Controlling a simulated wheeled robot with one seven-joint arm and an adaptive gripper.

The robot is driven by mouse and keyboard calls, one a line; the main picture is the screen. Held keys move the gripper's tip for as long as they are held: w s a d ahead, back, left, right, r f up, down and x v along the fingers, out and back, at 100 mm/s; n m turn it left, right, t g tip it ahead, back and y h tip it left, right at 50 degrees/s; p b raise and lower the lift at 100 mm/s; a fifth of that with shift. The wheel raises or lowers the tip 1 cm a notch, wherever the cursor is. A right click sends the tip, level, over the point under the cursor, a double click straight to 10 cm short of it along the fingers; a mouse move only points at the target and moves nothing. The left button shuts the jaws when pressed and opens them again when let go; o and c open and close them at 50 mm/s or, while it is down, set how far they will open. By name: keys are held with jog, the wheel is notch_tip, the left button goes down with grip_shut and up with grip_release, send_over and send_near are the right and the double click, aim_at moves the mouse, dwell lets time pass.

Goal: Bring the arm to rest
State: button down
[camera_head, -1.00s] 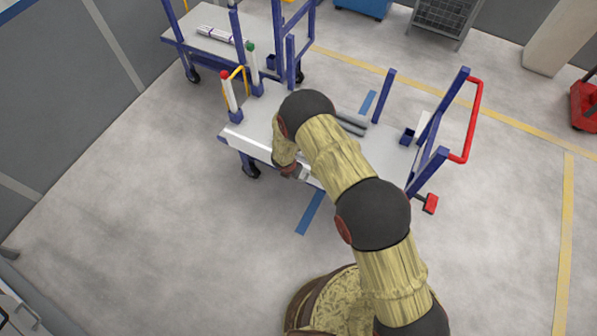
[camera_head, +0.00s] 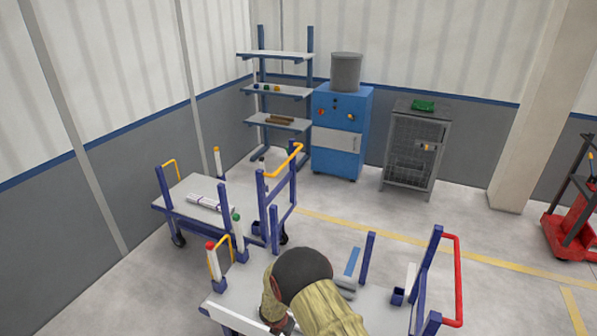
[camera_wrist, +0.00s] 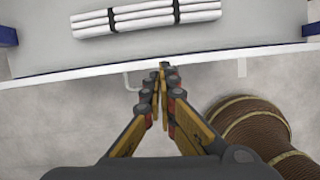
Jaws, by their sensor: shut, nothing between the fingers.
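My arm comes up from the bottom of the head view, over a near cart (camera_head: 375,312) with blue posts and a red handle. My gripper (camera_wrist: 163,70) is shut and empty in the wrist view, its fingertips meeting close to the cart's white front edge. In that view, a strapped bundle of white pipes (camera_wrist: 148,16) lies on the cart's grey top, beyond the fingertips and apart from them. In the head view my arm hides much of the cart top, and the fingertips are not clearly visible.
A second cart (camera_head: 180,206) with a strapped pipe bundle (camera_head: 209,202) stands at the left. Shelves (camera_head: 283,91), a blue cabinet (camera_head: 340,130) and a grey wire cage (camera_head: 414,150) stand at the back. A red machine (camera_head: 570,230) stands at the right. Floor between is clear.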

jog(key=s+d+r+m+g+h, duration=0.2)
jog(key=s+d+r+m, duration=0.2)
jog(key=s+d+m, duration=0.4)
jog(key=s+d+r+m+t+y+b, duration=0.1)
jog(key=s+d+r+m, duration=0.4)
jog(key=r, duration=1)
jog(key=s+d+r+m+t+y+b, duration=0.1)
jog(key=s+d+r+m, duration=0.4)
jog(key=s+r+m, duration=0.5)
jog(key=s+d+r+m+t+y+b, duration=0.1)
jog(key=s+d+r+m, duration=0.4)
jog(key=r, duration=1.6)
jog(key=s+m+t+b, duration=0.1)
jog(key=s+m, duration=0.1)
jog(key=s, duration=0.3)
jog(key=shift+d+r+y+b, duration=0.2)
jog(key=shift+d+y+b, duration=0.1)
jog(key=shift+d+b, duration=0.1)
